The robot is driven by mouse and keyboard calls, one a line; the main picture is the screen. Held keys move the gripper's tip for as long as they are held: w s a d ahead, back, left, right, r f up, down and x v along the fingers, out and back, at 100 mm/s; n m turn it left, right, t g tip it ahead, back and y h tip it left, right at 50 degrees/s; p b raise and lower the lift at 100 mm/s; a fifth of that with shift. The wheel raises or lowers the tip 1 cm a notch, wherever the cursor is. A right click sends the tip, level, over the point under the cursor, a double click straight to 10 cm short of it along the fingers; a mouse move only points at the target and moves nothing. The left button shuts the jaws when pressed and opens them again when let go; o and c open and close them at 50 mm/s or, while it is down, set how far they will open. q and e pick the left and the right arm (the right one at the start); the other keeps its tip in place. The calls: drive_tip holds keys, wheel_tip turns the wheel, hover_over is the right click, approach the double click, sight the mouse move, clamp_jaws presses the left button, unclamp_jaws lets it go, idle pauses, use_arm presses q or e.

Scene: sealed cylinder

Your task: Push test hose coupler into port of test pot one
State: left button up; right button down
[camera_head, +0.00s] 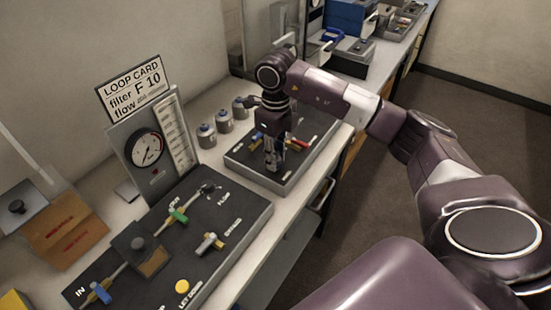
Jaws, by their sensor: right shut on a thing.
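My right gripper (274,158) points down over the small dark panel (243,158) on the bench. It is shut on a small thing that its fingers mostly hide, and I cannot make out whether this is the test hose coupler. Three grey pots (225,121) with knobbed tops stand in a row to the left of the gripper, behind the small panel. I cannot tell which one is test pot one, and no port can be made out. My left gripper is not in view.
A large dark panel (232,262) with coloured valve handles fills the near bench. A gauge stand (147,150) with a loop card (133,88) rises behind it. Blue bins (350,17) stand farther along. The floor right of the bench is clear.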

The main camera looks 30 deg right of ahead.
drive_tip(key=shift+r, duration=0.1)
use_arm(q)
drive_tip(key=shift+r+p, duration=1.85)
drive_tip(key=shift+p, duration=0.05)
use_arm(e)
drive_tip(key=shift+r, duration=2.95)
drive_tip(key=shift+s+a+n, duration=0.2)
drive_tip(key=shift+a+n, duration=0.3)
drive_tip(key=shift+n, duration=0.3)
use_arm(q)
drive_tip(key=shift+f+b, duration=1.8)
use_arm(e)
drive_tip(key=s+a+n, duration=0.6)
drive_tip(key=s+n, duration=0.1)
drive_tip(key=n, duration=0.8)
drive_tip(key=s+a+n, duration=0.6)
drive_tip(key=s+n, duration=0.1)
drive_tip(key=n, duration=0.8)
drive_tip(key=shift+s+a+r, duration=0.15)
drive_tip(key=shift+s+r, duration=0.05)
drive_tip(key=shift+r, duration=0.05)
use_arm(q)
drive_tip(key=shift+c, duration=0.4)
